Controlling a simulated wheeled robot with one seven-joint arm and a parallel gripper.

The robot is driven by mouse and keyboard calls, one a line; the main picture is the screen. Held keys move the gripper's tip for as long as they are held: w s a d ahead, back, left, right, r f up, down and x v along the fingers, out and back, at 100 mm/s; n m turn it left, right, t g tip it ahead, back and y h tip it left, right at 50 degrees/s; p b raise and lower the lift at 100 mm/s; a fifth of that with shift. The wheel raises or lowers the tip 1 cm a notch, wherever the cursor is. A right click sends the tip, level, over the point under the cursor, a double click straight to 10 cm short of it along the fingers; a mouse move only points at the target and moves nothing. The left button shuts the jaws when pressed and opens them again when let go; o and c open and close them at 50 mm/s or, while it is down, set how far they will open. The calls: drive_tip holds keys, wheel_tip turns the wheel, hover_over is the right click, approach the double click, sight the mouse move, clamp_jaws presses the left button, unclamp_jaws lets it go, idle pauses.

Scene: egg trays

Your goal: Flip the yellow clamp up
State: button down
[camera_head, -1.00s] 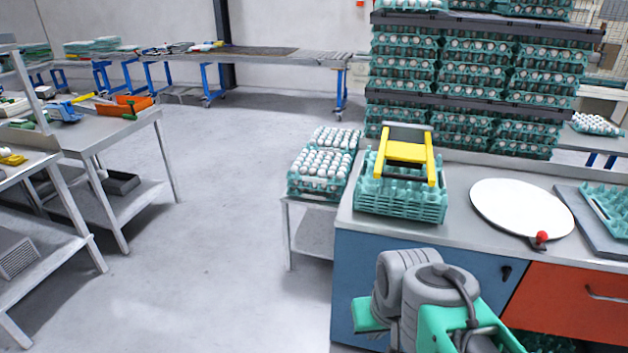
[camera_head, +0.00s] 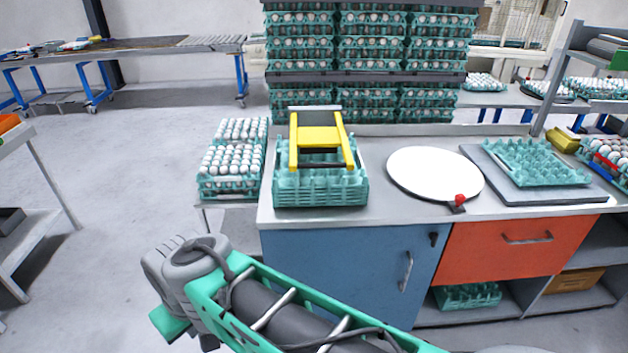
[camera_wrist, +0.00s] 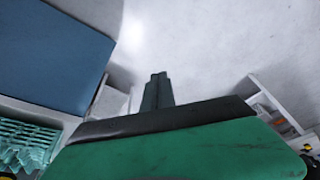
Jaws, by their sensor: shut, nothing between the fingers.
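The yellow clamp (camera_head: 318,138) is a frame with two long side arms and a cross plate. It sits on top of a stack of empty teal egg trays (camera_head: 320,192) at the left end of the counter. Its arms slope toward me over the trays. My gripper (camera_wrist: 158,76) shows in the wrist view with its dark fingers together and empty, over the grey floor.
The grey counter (camera_head: 390,208) also holds a white round plate (camera_head: 434,172) with a red knob (camera_head: 460,199), and a teal tray (camera_head: 537,163) on a dark board. Trays of eggs (camera_head: 230,172) stand on a low table at left. Tall egg stacks (camera_head: 367,55) rise behind.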

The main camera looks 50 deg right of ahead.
drive_tip(key=w+d+f+m+t+y+b, duration=0.25)
drive_tip(key=w+f+m+t+b, duration=0.4)
drive_tip(key=w+b, duration=0.5)
drive_tip(key=w+d+f+m+t+h+b, duration=0.1)
drive_tip(key=w+d+f+m+t+b, duration=0.1)
drive_tip(key=w+d+m+t+b, duration=0.65)
drive_tip(key=s+d+r+m+t+h+b, duration=0.15)
drive_tip(key=s+d+m+h, duration=0.3)
drive_tip(key=d+m, duration=0.45)
drive_tip(key=s+d+r+m+t+h+b, duration=0.1)
drive_tip(key=s+d+m+h+b, duration=0.3)
drive_tip(key=d+m, duration=0.5)
drive_tip(key=s+d+m+g+h+b, duration=0.1)
drive_tip(key=s+d+m+g+h, duration=0.3)
drive_tip(key=s+d+m+h, duration=0.6)
drive_tip(key=d+m+h, duration=0.1)
drive_tip(key=m, duration=0.1)
drive_tip(key=shift+s+r+m+g+h, duration=0.2)
drive_tip(key=shift+s+m+g+h, duration=0.15)
drive_tip(key=shift+m+h, duration=0.05)
